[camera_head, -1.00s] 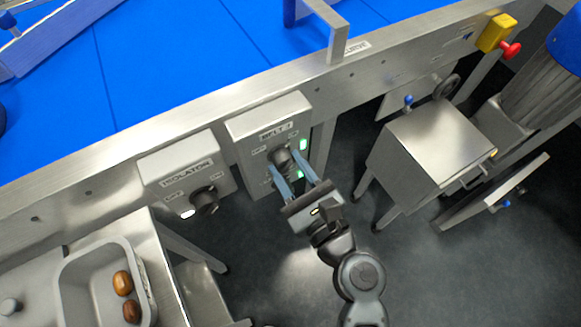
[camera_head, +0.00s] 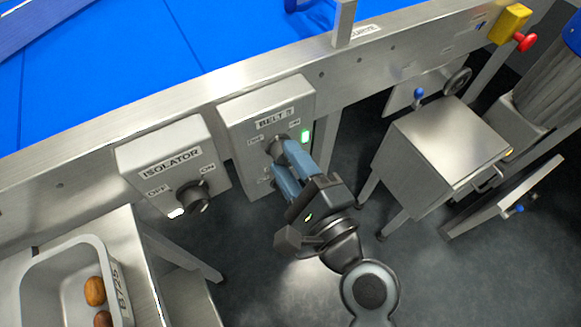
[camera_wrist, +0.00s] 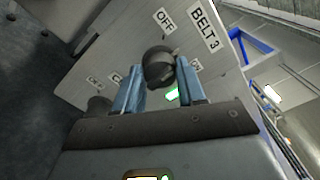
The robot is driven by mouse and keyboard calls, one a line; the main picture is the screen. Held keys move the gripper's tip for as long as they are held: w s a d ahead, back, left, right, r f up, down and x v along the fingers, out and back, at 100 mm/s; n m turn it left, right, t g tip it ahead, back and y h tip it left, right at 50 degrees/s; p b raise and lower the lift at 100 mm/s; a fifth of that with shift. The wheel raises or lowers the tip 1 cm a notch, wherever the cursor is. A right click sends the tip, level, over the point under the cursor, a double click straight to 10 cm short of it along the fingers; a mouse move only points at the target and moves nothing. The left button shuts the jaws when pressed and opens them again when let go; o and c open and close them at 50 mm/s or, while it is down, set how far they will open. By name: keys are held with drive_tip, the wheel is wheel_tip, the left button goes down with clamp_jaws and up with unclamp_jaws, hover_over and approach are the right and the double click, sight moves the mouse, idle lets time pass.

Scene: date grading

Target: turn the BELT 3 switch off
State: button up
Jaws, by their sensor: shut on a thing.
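The BELT 3 switch box (camera_head: 238,118) is a grey metal box on the conveyor's side rail. Its dark round knob (camera_wrist: 159,66) sits between the blue fingers of my gripper (camera_wrist: 160,82), which is shut on it. OFF and ON labels show beside the knob in the wrist view. In the head view my gripper (camera_head: 281,160) reaches the box from below right and covers most of the knob. A green lamp (camera_head: 305,136) beside the ON label is lit. The knob's pointing direction is hard to tell.
The ISOLATOR box (camera_head: 150,180) with its own dark knob stands close on the left. A second dark knob (camera_wrist: 98,105) sits lower on the BELT 3 box. A steel cabinet (camera_head: 440,140) stands to the right. A tray (camera_head: 40,290) with dates is at lower left.

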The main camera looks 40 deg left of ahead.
drive_tip(key=n+b, duration=0.2)
drive_tip(key=n, duration=0.1)
drive_tip(key=n+b, duration=0.1)
drive_tip(key=shift+f+n, duration=0.3)
drive_tip(key=shift+r+n+b, duration=0.1)
drive_tip(key=shift+n+b, duration=1.2)
drive_tip(key=shift+n, duration=0.5)
drive_tip(key=o, duration=1.1)
drive_tip(key=shift+r, duration=0.1)
drive_tip(key=shift+c, duration=0.2)
drive_tip(key=shift+d, duration=0.15)
drive_tip(key=v, duration=0.7)
drive_tip(key=shift+d, duration=0.3)
